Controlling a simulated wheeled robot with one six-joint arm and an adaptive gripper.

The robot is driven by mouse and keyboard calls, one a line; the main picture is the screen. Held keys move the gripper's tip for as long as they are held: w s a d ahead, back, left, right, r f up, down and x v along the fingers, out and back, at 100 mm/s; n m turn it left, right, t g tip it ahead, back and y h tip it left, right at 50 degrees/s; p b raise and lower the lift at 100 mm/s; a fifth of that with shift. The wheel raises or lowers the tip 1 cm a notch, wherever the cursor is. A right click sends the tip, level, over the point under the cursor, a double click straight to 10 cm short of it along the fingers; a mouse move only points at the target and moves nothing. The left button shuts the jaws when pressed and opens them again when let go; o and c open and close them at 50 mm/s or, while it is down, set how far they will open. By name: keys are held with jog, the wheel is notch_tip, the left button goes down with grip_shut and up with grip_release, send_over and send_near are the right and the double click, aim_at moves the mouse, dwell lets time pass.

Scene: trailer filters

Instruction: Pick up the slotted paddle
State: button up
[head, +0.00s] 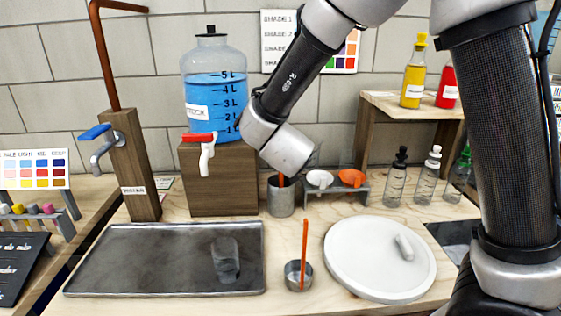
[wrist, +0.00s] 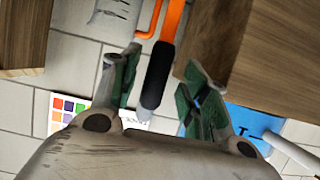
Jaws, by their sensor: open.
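A tool with an orange shaft and black grip (wrist: 160,72) shows in the wrist view, between the two green-padded fingers of my gripper (wrist: 162,66). The fingers stand apart on either side of the grip, with gaps visible. I cannot see slots, so I cannot tell for sure that it is the slotted paddle. In the head view, an orange piece (head: 281,181) stands in a metal canister (head: 281,200) just below my wrist; my wrist hides the rest. Another orange stick (head: 305,240) leans upright in a small metal cup (head: 298,276).
A blue-filled tank (head: 214,105) with a red-and-white tap stands on a wooden block (head: 222,180) left of my wrist. A small rack (head: 334,193) holds white and orange cups. Clear bottles (head: 396,180), a white round board (head: 370,260) and a dark tray (head: 150,262) surround it.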

jog(key=x, duration=0.5)
jog(key=shift+d+r, duration=0.15)
grip_shut()
